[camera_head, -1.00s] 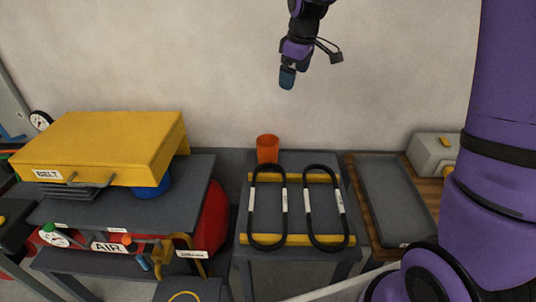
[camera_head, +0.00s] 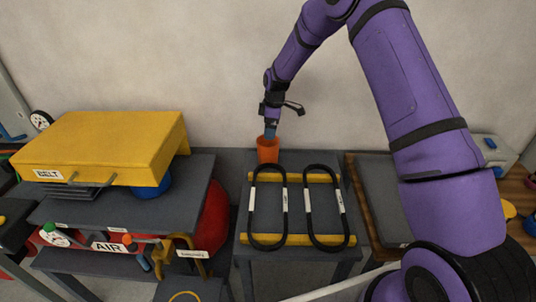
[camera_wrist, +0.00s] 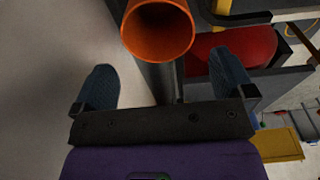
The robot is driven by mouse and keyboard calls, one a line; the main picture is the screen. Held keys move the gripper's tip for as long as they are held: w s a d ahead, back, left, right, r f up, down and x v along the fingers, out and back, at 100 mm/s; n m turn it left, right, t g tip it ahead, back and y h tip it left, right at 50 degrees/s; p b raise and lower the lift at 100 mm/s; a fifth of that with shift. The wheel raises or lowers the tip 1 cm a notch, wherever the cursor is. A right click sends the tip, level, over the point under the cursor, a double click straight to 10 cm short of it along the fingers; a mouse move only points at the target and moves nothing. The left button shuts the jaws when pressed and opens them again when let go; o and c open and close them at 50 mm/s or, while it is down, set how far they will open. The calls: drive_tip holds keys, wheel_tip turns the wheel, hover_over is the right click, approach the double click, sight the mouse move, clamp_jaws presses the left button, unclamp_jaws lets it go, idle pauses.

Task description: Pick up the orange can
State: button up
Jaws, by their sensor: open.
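The orange can (camera_head: 267,153) stands upright at the back edge of the dark table, close to the wall. It is open at the top, and I see into its hollow inside in the wrist view (camera_wrist: 158,34). My gripper (camera_head: 270,132) is right above or just behind the can's rim in the head view. In the wrist view my two blue fingers (camera_wrist: 164,82) are spread wide, with the can ahead of the gap between them and nothing held. Whether a finger touches the can I cannot tell.
Two black belts (camera_head: 284,208) lie across yellow bars (camera_head: 297,240) in front of the can. A yellow belt cover (camera_head: 103,143) and a red air tank (camera_head: 215,218) stand to the left. A grey tray (camera_head: 376,190) is on the right, partly behind my arm.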

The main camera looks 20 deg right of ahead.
sight(268, 145)
drive_tip(key=f, duration=0.9)
drive_tip(key=shift+w+a, duration=0.3)
drive_tip(key=shift+a, duration=0.1)
drive_tip(key=c, duration=0.7)
